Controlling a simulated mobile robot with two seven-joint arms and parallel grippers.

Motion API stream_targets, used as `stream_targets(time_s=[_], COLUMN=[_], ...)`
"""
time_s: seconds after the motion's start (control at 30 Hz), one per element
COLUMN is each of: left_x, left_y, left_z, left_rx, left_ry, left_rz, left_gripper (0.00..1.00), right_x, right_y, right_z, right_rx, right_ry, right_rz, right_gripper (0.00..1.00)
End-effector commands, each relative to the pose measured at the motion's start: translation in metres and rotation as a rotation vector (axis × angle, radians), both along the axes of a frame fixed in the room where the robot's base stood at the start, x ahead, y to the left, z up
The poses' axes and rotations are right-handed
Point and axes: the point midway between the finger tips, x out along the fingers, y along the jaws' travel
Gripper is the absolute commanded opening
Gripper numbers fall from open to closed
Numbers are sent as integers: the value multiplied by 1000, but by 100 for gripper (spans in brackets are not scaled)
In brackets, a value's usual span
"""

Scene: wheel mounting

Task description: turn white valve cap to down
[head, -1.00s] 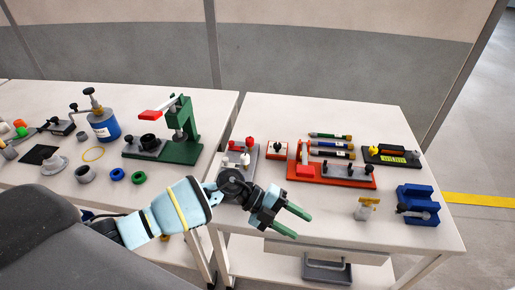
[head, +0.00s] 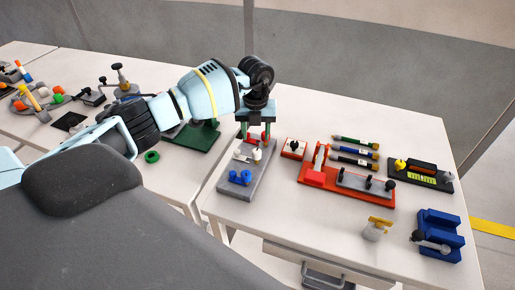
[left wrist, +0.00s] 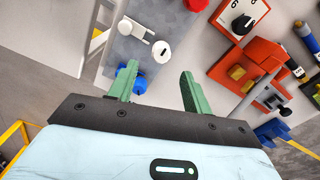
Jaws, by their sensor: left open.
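The white valve cap (head: 257,154) is on a grey plate (head: 233,211), between a red valve cap behind it and a blue valve cap (head: 240,177) in front. In the left wrist view the white cap (left wrist: 161,50) shows a short dark mark on its round top, with a white part beside it. My left gripper (head: 256,130) points down over the back of the plate. Its green fingers are open and apart, with the red cap (head: 253,137) seen between them in the head view. In the left wrist view the blue cap (left wrist: 138,82) shows beside one finger. My right gripper is not in view.
Right of the plate are a small box with a black knob (head: 293,147), a red fixture (head: 330,189), several dark tubes (head: 353,151) and a level (head: 420,176). A blue block (head: 440,235) and a white-yellow valve (head: 377,228) stand near the front right.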

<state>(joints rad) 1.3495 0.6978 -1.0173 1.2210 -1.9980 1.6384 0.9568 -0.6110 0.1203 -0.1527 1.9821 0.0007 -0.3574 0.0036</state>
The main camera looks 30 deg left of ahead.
Motion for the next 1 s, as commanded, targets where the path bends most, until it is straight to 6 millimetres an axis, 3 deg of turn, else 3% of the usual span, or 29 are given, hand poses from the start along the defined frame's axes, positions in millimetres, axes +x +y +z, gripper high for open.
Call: stream_targets(time_s=[0.43, 0.87, 1.0], left_x=[-1, 0, 0], left_y=[-1, -1, -1], left_z=[-63, -71, -71], left_rx=[-2, -3, -3], left_ry=[3, 1, 1], left_rz=[-2, -3, -3], left_gripper=[49, 49, 31], right_x=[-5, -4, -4], right_y=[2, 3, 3], right_z=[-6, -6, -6], right_rx=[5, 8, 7], right_ry=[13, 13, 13], right_rz=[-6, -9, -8], right_gripper=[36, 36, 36])
